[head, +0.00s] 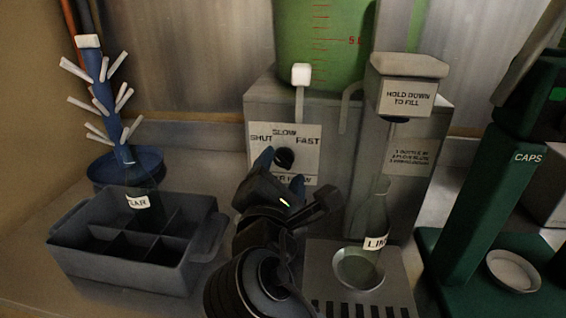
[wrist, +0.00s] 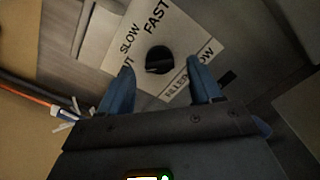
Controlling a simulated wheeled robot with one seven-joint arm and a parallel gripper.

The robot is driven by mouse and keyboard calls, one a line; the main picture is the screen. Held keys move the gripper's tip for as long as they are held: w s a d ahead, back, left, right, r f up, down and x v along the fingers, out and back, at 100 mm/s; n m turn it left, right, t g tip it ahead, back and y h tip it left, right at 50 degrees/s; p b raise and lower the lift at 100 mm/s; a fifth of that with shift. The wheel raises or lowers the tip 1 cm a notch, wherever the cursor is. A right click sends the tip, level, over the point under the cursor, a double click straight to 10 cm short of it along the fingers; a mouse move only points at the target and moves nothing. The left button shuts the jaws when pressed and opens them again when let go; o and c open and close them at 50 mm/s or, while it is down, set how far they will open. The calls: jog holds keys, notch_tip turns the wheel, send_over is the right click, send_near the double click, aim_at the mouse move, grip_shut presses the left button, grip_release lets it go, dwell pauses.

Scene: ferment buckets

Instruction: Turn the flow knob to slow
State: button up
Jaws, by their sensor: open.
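The flow knob (head: 285,158) is a round black knob on a white panel (head: 312,160) marked SHUT, SLOW and FAST. I cannot tell for sure which mark it points to. In the wrist view the knob (wrist: 158,60) shows just beyond and between my blue fingertips. My gripper (head: 281,170) is open in front of the panel, one finger on each side of the knob. It also shows at the bottom of the wrist view (wrist: 162,74). The fingers look apart from the knob, and nothing is between them. My gripper hides the panel's lower left part.
A bottle (head: 374,222) stands beneath the HOLD DOWN TO FILL head (head: 407,88), right of my gripper. A divided grey crate (head: 75,255) with a bottle (head: 138,178) is at left, before a bottle tree (head: 103,95). A green CAPS stand (head: 470,190) is at right.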

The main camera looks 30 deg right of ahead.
aim_at(283, 160)
jog(key=shift+x, duration=1.25)
jog(key=shift+c, duration=0.5)
jog(key=c, duration=0.9)
jog(key=shift+c, duration=0.2)
jog(key=m, duration=0.4)
jog(key=shift+f+m+b, duration=0.1)
jog(key=shift+m+b, duration=0.2)
jog(key=m+b, duration=0.1)
jog(key=m, duration=0.3)
